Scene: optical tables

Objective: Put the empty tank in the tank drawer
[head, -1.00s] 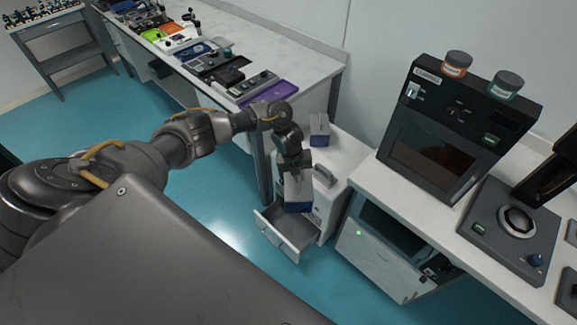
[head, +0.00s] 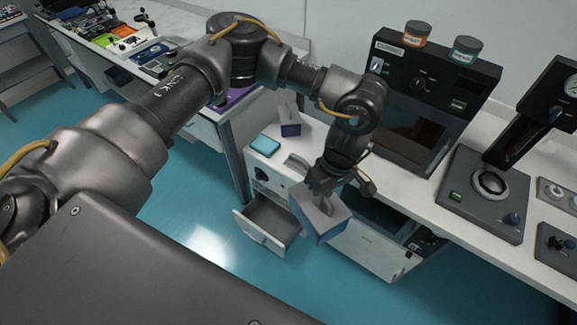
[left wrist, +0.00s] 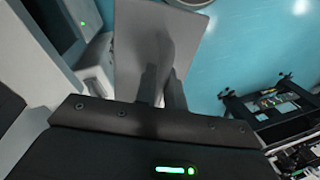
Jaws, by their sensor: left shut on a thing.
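My left gripper (head: 326,196) is shut on a tank (head: 318,222), a grey-white box with a blue lower edge. It holds the tank tilted in the air, to the right of the open drawer in the head view. The tank also shows in the left wrist view (left wrist: 192,35) as a grey face beyond the fingers (left wrist: 160,88). The open drawer (head: 262,238) juts from the white cabinet (head: 262,172) and its visible inside looks empty. A second similar tank (head: 290,124) stands on the cabinet top. My right gripper is out of view.
A teal-topped item (head: 264,145) lies on the cabinet top. To the right, a white bench (head: 440,200) carries a black-fronted machine (head: 425,100) with two jars on it. A white lower unit (head: 375,245) stands close to the held tank. Teal floor is free in front.

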